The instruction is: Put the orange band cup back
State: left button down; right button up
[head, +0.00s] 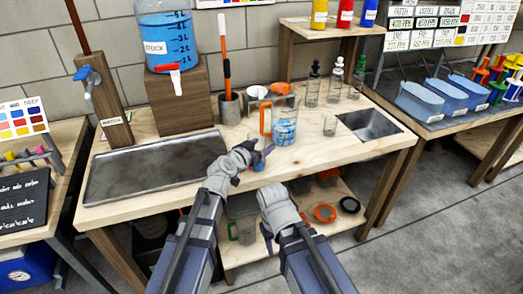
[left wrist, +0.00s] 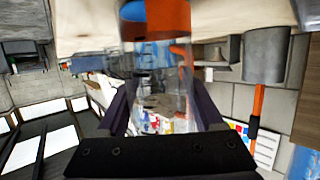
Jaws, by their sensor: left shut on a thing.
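The orange band cup (left wrist: 163,85) is a clear cup between the two dark fingers of my left gripper (left wrist: 163,112) in the left wrist view. An orange band (left wrist: 168,20) shows at the top of that picture. In the head view my left gripper (head: 262,155) is over the front middle of the wooden bench (head: 330,160), just in front of a clear pitcher (head: 285,122) with blue liquid and an orange handle. The held cup is mostly hidden there. My right gripper (head: 268,240) hangs low before the bench's front; its finger gap is unclear.
A metal tray (head: 150,168) lies on the left of the bench. A blue water tank (head: 166,38) stands behind. A lower shelf (head: 300,222) holds several vessels.

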pick_arm(q)
jog(key=shift+r, duration=0.1)
grip_release()
pick_arm(e)
jog(key=shift+r, duration=0.1)
dwell(0.3)
